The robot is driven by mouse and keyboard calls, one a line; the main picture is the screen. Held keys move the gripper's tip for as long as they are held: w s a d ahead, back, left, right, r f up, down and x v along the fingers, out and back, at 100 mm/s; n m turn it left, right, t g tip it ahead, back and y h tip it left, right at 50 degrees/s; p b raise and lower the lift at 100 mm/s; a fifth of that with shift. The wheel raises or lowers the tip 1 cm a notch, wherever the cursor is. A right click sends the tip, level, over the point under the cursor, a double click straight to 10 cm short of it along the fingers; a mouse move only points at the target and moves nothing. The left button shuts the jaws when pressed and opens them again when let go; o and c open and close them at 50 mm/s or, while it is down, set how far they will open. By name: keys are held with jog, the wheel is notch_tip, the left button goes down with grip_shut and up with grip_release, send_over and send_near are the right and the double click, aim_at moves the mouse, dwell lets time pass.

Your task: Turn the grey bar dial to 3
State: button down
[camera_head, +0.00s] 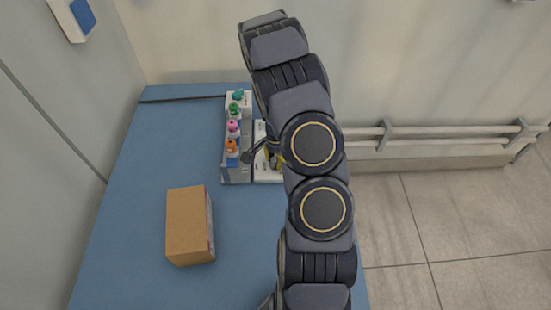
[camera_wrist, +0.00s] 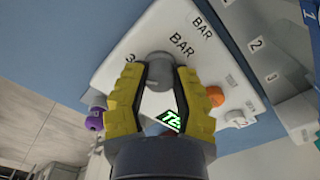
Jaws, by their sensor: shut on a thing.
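The grey bar dial (camera_wrist: 158,62) sits on a white panel (camera_wrist: 120,72) marked "BAR" in the wrist view. My gripper (camera_wrist: 157,80) is shut on the dial, one yellow finger at each side. A "3" is printed just left of the dial, partly covered by the left finger. I cannot tell which mark the dial points to. In the head view the panel (camera_head: 262,172) stands on the blue table, mostly hidden under my arm, and the dial is hidden there.
An orange knob (camera_wrist: 215,96) and a purple knob (camera_wrist: 95,119) flank my fingers closely. A grey unit (camera_head: 236,174) with several coloured tops stands left of the panel. A brown box (camera_head: 188,226) lies on the blue table (camera_head: 125,215), whose left part is otherwise clear.

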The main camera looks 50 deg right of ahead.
jog(key=c, duration=0.8)
grip_release()
jog(key=shift+o, duration=0.2)
notch_tip(320, 180, up, 12)
jog(key=shift+a, duration=0.1)
